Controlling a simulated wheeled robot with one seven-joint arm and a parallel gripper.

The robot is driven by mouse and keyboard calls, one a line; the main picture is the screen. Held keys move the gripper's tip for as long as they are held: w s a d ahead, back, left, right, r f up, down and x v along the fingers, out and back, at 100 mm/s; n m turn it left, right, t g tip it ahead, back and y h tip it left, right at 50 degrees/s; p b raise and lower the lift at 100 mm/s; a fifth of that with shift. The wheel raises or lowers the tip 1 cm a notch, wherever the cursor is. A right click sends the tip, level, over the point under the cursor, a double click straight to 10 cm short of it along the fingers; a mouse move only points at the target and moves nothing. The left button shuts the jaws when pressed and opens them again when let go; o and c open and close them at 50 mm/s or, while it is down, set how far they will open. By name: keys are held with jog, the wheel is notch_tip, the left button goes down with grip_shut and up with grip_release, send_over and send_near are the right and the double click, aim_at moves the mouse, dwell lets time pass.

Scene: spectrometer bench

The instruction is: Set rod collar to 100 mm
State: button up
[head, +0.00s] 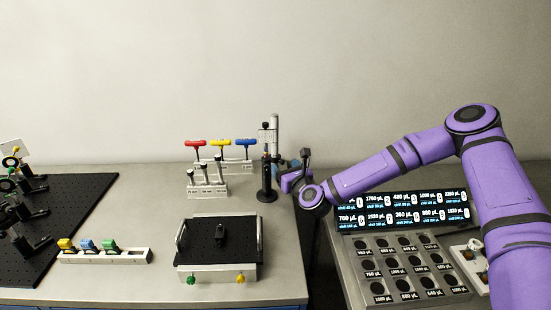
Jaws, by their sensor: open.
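A steel rod (275,132) stands upright in a black post stand (267,195) at the back edge of the bench. Dark fittings sit along the stand and rod. They are too small to tell which is the rod collar, and no scale reading is legible. My gripper (289,174) is open, just right of the post stand and close to it. The dark wrist parts and the small size hide whether the fingers touch anything.
Red, yellow and blue T-handle drivers (220,143) stand in a rack left of the post. A black-topped platform (218,247) sits in front, with a holder of coloured knobs (105,255) to its left. A display panel (400,212) and a well tray (403,268) are at right.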

aim_at(276, 145)
jog(key=x, duration=0.7)
jog(key=shift+w, duration=0.15)
jog(key=c, duration=1.3)
jog(key=shift+o, duration=0.2)
notch_tip(276, 145, up, 5)
jog(key=shift+r, duration=0.1)
jog(key=o, duration=1.3)
jog(key=shift+c, duration=0.2)
